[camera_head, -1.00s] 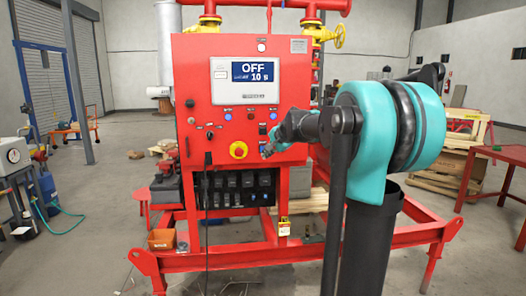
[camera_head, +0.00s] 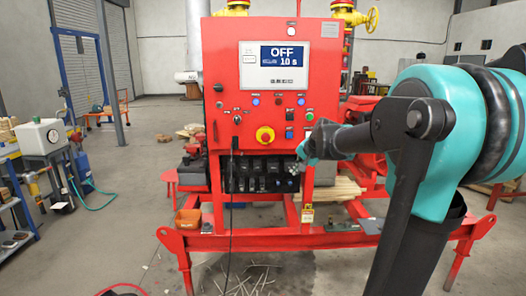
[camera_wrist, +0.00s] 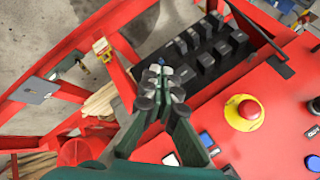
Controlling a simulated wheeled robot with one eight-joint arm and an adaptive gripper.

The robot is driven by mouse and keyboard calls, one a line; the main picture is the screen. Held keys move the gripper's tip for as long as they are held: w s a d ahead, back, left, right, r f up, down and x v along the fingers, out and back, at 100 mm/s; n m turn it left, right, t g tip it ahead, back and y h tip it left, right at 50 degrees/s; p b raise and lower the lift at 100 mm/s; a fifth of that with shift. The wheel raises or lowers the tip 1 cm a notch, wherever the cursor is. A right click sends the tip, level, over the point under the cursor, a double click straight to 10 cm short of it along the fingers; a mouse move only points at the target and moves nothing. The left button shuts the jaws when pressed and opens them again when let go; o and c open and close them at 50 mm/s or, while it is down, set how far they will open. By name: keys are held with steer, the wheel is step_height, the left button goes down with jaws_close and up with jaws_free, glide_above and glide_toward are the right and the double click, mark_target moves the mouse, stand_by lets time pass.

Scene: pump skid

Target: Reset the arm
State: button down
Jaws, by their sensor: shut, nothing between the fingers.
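My gripper (camera_wrist: 160,72) is shut and empty in the wrist view, its fingertips together over the edge of the red control panel by the row of black switches. In the head view my gripper (camera_head: 302,152) is small and in front of the panel's lower right side. My teal and black arm fills the right of the head view and hides part of the skid. The red control panel (camera_head: 225,80) carries a screen (camera_head: 274,67) that reads OFF and 10 s.
A yellow and red emergency stop button (camera_head: 265,136) sits on the panel, also in the wrist view (camera_wrist: 244,112). Black breakers (camera_head: 255,174) are below. The red skid frame (camera_head: 270,242) spans the front.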

steer(key=s+d+f+n+g+h, duration=0.1)
steer(key=s+f+n, duration=0.3)
steer(key=s+f, duration=0.7)
steer(key=s+d+f+n+g+h, duration=0.2)
steer(key=s+f, duration=1)
steer(key=s, duration=0.7)
steer(key=shift+s+d+f+n+g, duration=0.3)
steer(key=shift+s+d+n, duration=0.15)
steer(key=shift+n, duration=0.55)
steer(key=c, duration=2.3)
jaws_free()
steer(key=shift+w+r, duration=0.1)
